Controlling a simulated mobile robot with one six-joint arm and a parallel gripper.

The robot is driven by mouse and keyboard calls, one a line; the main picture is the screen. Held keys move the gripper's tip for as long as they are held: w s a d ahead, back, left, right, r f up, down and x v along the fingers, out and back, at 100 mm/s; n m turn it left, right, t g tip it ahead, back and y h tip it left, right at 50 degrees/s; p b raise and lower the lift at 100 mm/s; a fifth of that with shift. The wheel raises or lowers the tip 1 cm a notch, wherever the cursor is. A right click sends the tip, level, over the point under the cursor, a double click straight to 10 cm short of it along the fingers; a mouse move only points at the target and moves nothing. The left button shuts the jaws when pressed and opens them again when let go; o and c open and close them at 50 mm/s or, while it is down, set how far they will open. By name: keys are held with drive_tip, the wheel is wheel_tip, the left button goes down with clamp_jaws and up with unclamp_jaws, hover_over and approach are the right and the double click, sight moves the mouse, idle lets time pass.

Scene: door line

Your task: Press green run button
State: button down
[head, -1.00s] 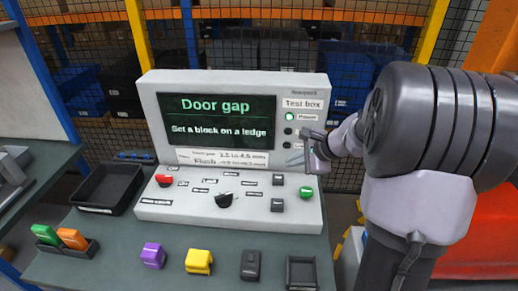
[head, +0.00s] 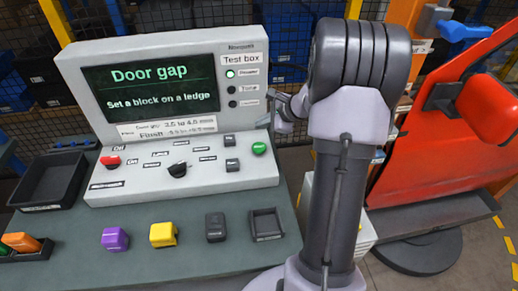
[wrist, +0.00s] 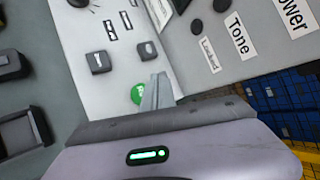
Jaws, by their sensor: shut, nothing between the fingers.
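The green run button (head: 259,148) is a round button at the right end of the test box's sloped panel. In the wrist view the green button (wrist: 137,94) shows beside my fingertips, partly hidden by them. My gripper (head: 277,124) is shut and empty, above and to the right of the button in the head view. In the wrist view my gripper's closed fingers (wrist: 159,82) point at the panel. Whether they touch it I cannot tell. The test box (head: 235,180) stands on the bench, its screen reading "Door gap" and "Set a block on a ledge".
The panel also has a red button (head: 110,161), a black knob (head: 178,170) and dark square buttons. Purple (head: 115,239), yellow (head: 163,234) and dark (head: 215,228) blocks and a small tray (head: 266,237) are in front. A red door (head: 440,130) stands right of my arm.

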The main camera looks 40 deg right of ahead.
sight(261, 148)
wheel_tip(261, 148, down, 7)
drive_tip(key=b, duration=0.5)
drive_tip(key=shift+r, duration=0.1)
idle(1.6)
drive_tip(key=shift+f+b, duration=0.45)
drive_tip(key=shift+b, duration=0.05)
drive_tip(key=shift+f+b, duration=0.45)
drive_tip(key=shift+b, duration=0.05)
idle(0.5)
drive_tip(key=shift+r, duration=0.15)
drive_tip(key=shift+r+p, duration=0.65)
drive_tip(key=shift+r, duration=0.1)
drive_tip(key=shift+r+p, duration=1.85)
drive_tip(key=shift+r, duration=0.65)
